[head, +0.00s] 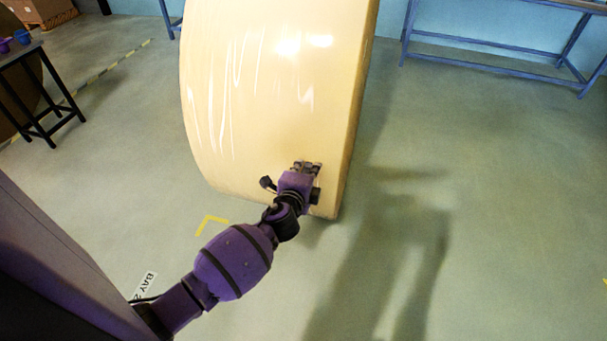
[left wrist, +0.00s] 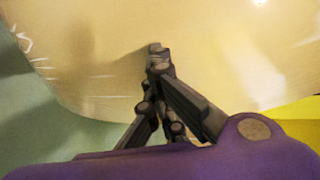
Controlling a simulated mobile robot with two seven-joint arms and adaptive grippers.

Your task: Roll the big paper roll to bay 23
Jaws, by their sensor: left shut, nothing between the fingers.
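The big paper roll (head: 270,90) stands on its curved side in the middle of the head view, tan and shiny as if wrapped in film. Its top is cut off by the frame. My left gripper (head: 306,165) is shut and empty, in front of the roll's lower near face; whether it touches cannot be told for sure. In the left wrist view the closed fingertips (left wrist: 157,50) are in front of the roll's surface (left wrist: 230,50). A floor label reading "BAY" (head: 145,285) is partly hidden by my arm, its number cut off. My right gripper is not in view.
A yellow corner mark (head: 210,224) lies on the floor left of the roll's base. A dark table (head: 35,90) with cups stands at the left. A blue-framed bench (head: 490,65) stands at the back right. The floor right of the roll is clear.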

